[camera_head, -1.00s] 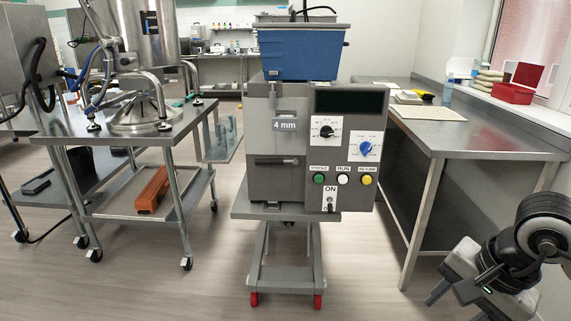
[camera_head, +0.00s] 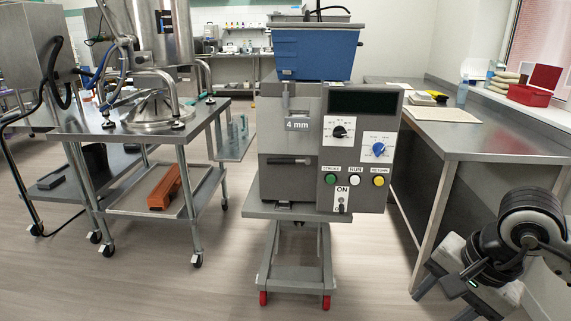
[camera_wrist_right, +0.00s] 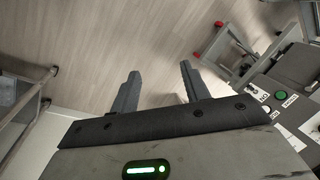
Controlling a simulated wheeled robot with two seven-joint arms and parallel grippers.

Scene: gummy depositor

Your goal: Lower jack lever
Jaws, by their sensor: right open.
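The grey depositor (camera_head: 312,105) stands on a grey jack cart (camera_head: 265,250) in the middle of the head view. The cart has two red-tipped feet or wheels at its front, left (camera_head: 263,299) and right (camera_head: 326,302). I cannot make out a separate jack lever for certain. My right gripper (camera_head: 443,299) is at the lower right of the head view, well apart from the cart. In the right wrist view the gripper (camera_wrist_right: 160,70) is open and empty, over bare floor. Part of the cart and a red foot (camera_wrist_right: 196,55) show there. My left gripper is out of view.
A wheeled steel table (camera_head: 70,130) with an orange block (camera_head: 164,187) on its lower shelf stands left of the depositor. A steel bench (camera_head: 475,140) runs along the right. The floor in front of the cart is clear.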

